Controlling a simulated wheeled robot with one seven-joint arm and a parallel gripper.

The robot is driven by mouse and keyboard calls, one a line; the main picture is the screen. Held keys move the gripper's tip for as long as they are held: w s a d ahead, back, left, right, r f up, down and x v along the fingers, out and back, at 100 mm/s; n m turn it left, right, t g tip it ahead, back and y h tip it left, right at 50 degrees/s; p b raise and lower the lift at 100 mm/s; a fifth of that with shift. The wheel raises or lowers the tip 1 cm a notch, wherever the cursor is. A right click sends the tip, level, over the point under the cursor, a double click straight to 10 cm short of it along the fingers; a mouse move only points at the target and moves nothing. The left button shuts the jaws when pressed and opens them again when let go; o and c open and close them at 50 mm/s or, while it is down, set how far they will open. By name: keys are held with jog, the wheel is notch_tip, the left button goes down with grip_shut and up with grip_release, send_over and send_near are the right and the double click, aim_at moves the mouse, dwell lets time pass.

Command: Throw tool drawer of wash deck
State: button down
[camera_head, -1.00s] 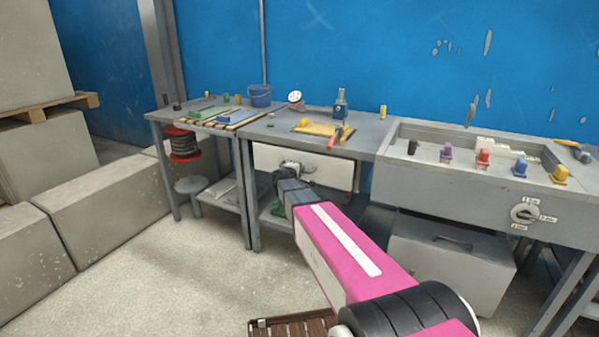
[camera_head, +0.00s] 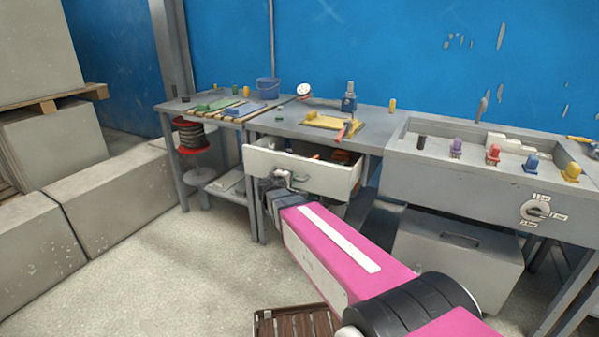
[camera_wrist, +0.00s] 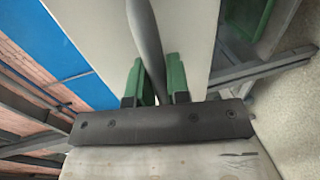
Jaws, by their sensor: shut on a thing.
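The white-fronted drawer (camera_head: 325,180) under the middle grey bench stands pulled out, with its open top showing dark and reddish-orange contents inside. My gripper (camera_head: 283,178) is at the left part of the drawer front, partly hidden by my arm. In the wrist view my gripper's green fingers (camera_wrist: 156,84) are shut on the grey bar handle (camera_wrist: 146,35), one on each side of it. The pale drawer front (camera_wrist: 192,45) also shows there behind the handle.
The bench top (camera_head: 290,120) above holds a yellow tray, a red-handled tool and a bottle. To the right is a grey sink unit (camera_head: 450,185) with coloured knobs and a dial. Concrete blocks (camera_head: 115,195) stand left. A wooden slatted crate (camera_head: 295,323) lies on the floor.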

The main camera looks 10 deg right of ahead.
jog(key=f+v, duration=0.2)
jog(key=v, duration=0.7)
jog(key=shift+s, duration=0.25)
jog(key=shift+a, duration=0.1)
jog(key=c, duration=1.1)
grip_release()
jog(key=v, duration=1)
jog(key=shift+s+a, duration=0.2)
jog(key=shift+s, duration=0.1)
jog(key=shift+r, duration=0.1)
jog(key=s+d+f+m+g+y, duration=0.4)
jog(key=d+f+m+g, duration=0.1)
jog(key=d+f, duration=0.3)
jog(key=s+d+f+m+g+y, duration=0.4)
jog(key=d+f+g, duration=0.3)
jog(key=d, duration=0.3)
jog(key=shift+d+f+m+g+y, duration=0.3)
jog(key=shift+f+m+y, duration=0.3)
jog(key=shift+f+m, duration=0.3)
